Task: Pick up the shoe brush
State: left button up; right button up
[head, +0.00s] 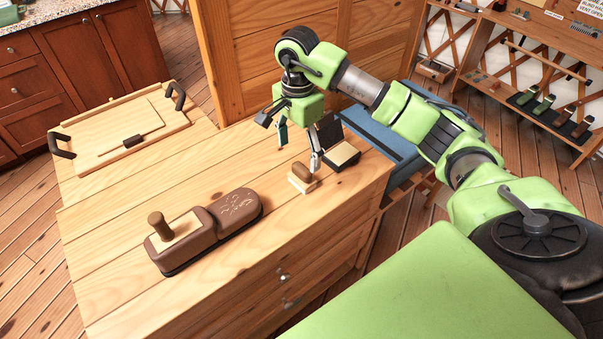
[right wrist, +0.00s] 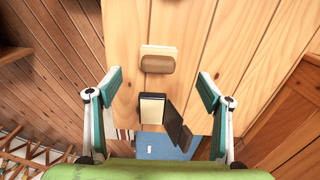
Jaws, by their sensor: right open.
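The shoe brush (head: 301,175), a small rounded brown wooden block with a cream bristle side, lies on the wooden bench top (head: 150,200) near its right end. It also shows in the right wrist view (right wrist: 157,63), ahead of the fingers and between their lines. My right gripper (head: 299,148) is open and empty, pointing down above the bench close to the brush. In the head view one finger overlaps the brush's edge; I cannot tell whether they touch. My left gripper is not in view.
An open dark case with a cream pad (head: 343,153) lies just beyond the brush. A tray with dark handles (head: 85,158) lies farther left. A blue item (head: 380,135) sits at the bench's right end.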

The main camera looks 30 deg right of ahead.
aim_at(302, 168)
jog(key=shift+w+f, duration=0.25)
jog(key=shift+f, duration=0.9)
jog(key=shift+s+d+f+p, duration=0.1)
jog(key=shift+s+f+p, duration=0.05)
jog(key=shift+f+p, duration=0.25)
jog(key=shift+s+d+f+p, duration=0.1)
jog(key=shift+f+p, duration=0.2)
jog(key=shift+f, duration=0.1)
jog(key=f, duration=0.1)
jog(key=f+p, duration=0.1)
jog(key=f, duration=0.1)
jog(key=shift+s+d+f, duration=0.1)
jog(key=shift+d+f, duration=0.05)
jog(key=shift+d, duration=0.05)
jog(key=shift+f, duration=0.3)
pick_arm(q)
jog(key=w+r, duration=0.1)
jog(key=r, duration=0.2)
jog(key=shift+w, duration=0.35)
pick_arm(e)
jog(key=c, duration=1.2)
